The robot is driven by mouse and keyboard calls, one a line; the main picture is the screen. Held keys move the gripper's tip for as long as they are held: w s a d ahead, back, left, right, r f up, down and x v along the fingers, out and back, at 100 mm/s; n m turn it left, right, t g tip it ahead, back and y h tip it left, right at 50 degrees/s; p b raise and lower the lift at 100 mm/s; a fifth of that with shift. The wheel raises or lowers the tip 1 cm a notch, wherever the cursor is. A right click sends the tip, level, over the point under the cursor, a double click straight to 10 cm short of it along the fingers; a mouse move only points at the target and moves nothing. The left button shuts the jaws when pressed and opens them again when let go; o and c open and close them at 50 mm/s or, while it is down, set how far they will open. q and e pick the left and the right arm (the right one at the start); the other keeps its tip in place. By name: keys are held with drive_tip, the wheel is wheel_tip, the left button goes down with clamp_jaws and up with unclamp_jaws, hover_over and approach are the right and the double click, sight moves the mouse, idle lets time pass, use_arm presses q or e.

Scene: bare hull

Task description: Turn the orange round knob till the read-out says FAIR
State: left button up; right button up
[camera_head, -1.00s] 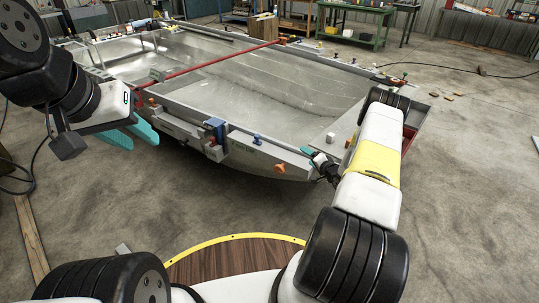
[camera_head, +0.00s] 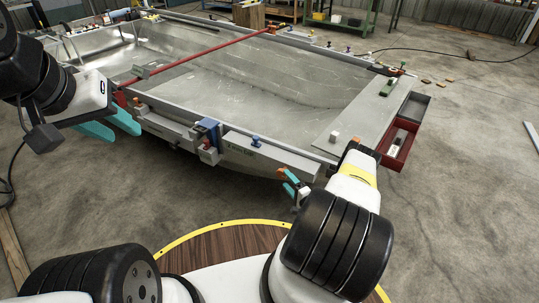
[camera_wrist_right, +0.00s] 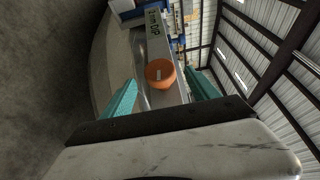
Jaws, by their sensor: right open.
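The orange round knob (camera_head: 282,171) is on the near side of the metal hull (camera_head: 258,158), toward its right end. In the right wrist view the knob (camera_wrist_right: 160,73) sits ahead of and between the teal fingertips, with gaps on both sides. My right gripper (camera_head: 292,185) is open beside the knob; whether its tips reach around it I cannot tell. A green plate with dark sideways letters (camera_wrist_right: 154,26) stands beyond the knob; I cannot read it surely. My left gripper (camera_head: 110,127) is open and empty left of the hull, far from the knob.
A blue knob (camera_head: 256,141) and a blue-and-grey clamp (camera_head: 207,133) sit on the near hull edge. A red bar (camera_head: 195,60) crosses the hull. A red tray (camera_head: 398,145) hangs at its right end. The concrete floor (camera_head: 460,190) is clear at right.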

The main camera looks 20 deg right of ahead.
sight(284, 177)
drive_tip(key=x, duration=0.5)
drive_tip(key=shift+w, duration=0.1)
drive_tip(key=c, duration=1.3)
drive_tip(key=shift+c, duration=0.2)
drive_tip(key=shift+g, duration=0.3)
